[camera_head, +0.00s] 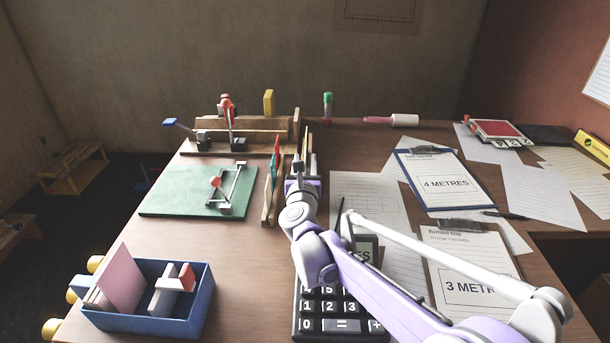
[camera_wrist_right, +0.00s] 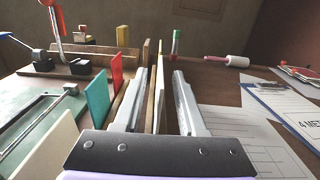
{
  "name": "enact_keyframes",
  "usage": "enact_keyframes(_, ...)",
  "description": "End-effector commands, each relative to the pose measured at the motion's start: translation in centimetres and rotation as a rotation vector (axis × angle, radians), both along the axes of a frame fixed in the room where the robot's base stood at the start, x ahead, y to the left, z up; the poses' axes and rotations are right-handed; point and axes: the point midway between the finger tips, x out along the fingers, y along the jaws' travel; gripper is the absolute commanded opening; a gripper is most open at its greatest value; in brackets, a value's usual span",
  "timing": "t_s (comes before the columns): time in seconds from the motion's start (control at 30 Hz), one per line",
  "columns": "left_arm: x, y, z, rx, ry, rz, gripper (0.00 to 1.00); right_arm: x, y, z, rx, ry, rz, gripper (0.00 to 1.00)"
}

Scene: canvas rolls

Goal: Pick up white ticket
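In the right wrist view, thin upright panels, one pale and whitish (camera_wrist_right: 159,98), stand between the fingers of my right gripper (camera_wrist_right: 160,78). The pale one may be the white ticket. The fingers are apart, one on each side, and I see no clear contact. Another cream card (camera_wrist_right: 50,148) stands at lower left, near a teal card (camera_wrist_right: 96,100) and a red card (camera_wrist_right: 116,72). In the head view, my right gripper (camera_head: 303,165) is just right of the wooden rack (camera_head: 267,208) and hides part of it. My left gripper is not in view.
A green mat (camera_head: 165,200) with a small metal frame lies left of the rack. A blue box (camera_head: 150,325) with a pink card is at front left. A calculator (camera_head: 340,325), papers and clipboards (camera_head: 445,180) fill the right. A wooden stand (camera_head: 245,150) is behind.

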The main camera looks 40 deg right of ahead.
Motion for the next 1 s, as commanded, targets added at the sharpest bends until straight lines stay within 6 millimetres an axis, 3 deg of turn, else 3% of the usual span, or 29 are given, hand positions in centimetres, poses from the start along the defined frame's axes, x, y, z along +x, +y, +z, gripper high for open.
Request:
enact_keyframes(0.37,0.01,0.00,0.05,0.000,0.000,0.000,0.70,0.89,-0.75,-0.04,0.000,0.000,0.000,0.38)
enact_keyframes(0.5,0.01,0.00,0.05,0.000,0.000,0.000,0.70,0.88,-0.74,-0.04,0.000,0.000,0.000,0.13)
enact_keyframes(0.6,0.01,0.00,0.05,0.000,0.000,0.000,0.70,0.87,-0.73,-0.04,0.000,0.000,0.000,0.00)
enact_keyframes(1.0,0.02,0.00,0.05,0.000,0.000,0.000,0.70,0.87,-0.73,-0.04,0.000,0.000,0.000,0.00)
